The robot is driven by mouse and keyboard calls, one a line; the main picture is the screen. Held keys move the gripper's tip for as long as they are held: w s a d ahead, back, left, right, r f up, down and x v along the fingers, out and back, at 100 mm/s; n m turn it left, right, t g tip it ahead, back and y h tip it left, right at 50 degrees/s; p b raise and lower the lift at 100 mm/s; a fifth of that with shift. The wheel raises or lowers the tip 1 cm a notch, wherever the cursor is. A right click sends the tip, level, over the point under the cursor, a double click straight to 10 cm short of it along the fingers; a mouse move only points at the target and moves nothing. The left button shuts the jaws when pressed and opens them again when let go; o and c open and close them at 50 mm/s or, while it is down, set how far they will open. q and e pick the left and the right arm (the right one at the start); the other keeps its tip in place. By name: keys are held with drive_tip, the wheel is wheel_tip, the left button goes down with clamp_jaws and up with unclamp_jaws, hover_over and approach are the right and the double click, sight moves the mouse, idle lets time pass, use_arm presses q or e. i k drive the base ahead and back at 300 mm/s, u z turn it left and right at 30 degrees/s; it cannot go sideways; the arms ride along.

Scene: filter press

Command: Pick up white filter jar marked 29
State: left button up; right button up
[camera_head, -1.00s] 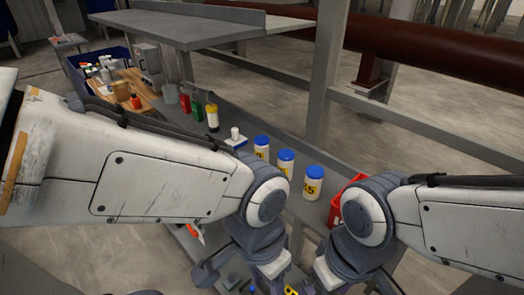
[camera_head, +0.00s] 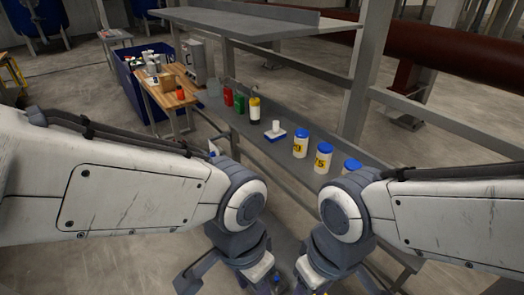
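A white jar with a blue lid and a yellow label, reading about 29 (camera_head: 300,146), stands upright on the grey bench. A similar jar with a label ending in 5 (camera_head: 323,160) stands to its right. A third blue-lidded jar (camera_head: 351,164) is mostly hidden by my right arm. My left gripper (camera_head: 232,283) and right gripper (camera_head: 314,282) are low at the bottom edge, well below the jars and apart from them. Their fingers are partly cut off and hard to make out.
A small blue-and-white item with a white top (camera_head: 275,132), a black-and-yellow bottle (camera_head: 254,110), a green container (camera_head: 239,103) and a red container (camera_head: 228,96) line the bench (camera_head: 385,170). A steel post (camera_head: 362,75) and rail stand behind. A wooden table (camera_head: 172,98) is farther left.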

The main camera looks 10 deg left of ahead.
sight(301, 136)
drive_tip(key=u, duration=0.8)
drive_tip(key=k, duration=1.05)
drive_tip(key=u, duration=1.05)
drive_tip(key=i, duration=1.95)
drive_tip(key=z, duration=1.5)
drive_tip(key=i, duration=0.65)
drive_tip(key=z, duration=0.75)
